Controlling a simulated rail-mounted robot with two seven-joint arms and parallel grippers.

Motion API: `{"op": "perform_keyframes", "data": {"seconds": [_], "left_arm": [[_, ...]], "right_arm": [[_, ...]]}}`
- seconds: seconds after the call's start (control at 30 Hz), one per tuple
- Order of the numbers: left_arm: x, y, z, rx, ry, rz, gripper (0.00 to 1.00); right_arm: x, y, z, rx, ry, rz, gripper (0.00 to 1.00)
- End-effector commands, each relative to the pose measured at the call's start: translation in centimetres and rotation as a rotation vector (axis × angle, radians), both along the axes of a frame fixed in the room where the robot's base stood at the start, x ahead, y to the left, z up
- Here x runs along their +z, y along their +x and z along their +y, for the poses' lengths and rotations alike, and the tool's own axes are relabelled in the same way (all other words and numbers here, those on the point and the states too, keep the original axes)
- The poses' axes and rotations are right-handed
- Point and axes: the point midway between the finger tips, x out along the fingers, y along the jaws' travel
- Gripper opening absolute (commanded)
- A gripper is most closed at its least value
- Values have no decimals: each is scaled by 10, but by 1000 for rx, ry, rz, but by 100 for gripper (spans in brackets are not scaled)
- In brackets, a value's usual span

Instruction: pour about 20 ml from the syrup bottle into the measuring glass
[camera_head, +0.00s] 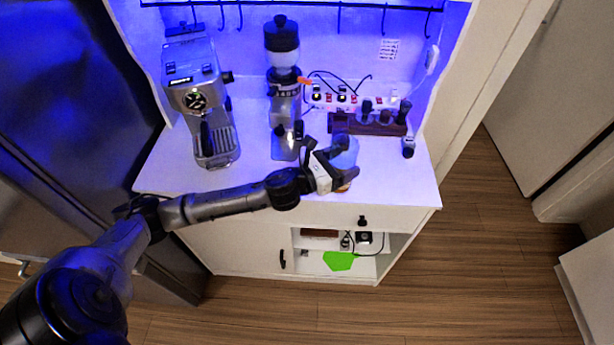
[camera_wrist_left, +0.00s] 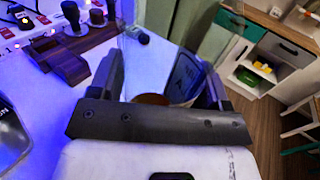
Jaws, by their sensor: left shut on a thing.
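My left gripper (camera_head: 342,165) is shut on a clear vessel (camera_head: 346,152) near the front edge of the white counter. The vessel looks like the syrup bottle. In the left wrist view it stands between the fingers of my left gripper (camera_wrist_left: 165,90), with a dark label (camera_wrist_left: 186,76) and a brownish patch low inside. It looks roughly upright, but the gripper hides part of it. I cannot pick out the measuring glass for certain in either view. My right gripper is not in view.
An espresso machine (camera_head: 196,95) stands at the left of the counter (camera_head: 255,180), with a grinder (camera_head: 283,85) beside it. A dark wooden stand (camera_head: 370,125) with tools is behind the gripper. A small dark item (camera_head: 408,147) lies at the right. The front right counter is clear.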

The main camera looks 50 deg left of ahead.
Motion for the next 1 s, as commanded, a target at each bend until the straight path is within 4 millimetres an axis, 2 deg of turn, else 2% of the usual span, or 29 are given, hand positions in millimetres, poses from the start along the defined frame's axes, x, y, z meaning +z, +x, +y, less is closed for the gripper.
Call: {"op": "perform_keyframes", "data": {"seconds": [0.57, 0.97, 1.0], "left_arm": [[2, 1, 4, -8, -14, 6, 38], [6, 1, 6, -7, -159, 71, 38], [2, 1, 6, -7, -178, 81, 38]], "right_arm": [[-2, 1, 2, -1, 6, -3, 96], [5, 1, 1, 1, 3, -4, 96], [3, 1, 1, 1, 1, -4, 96]]}}
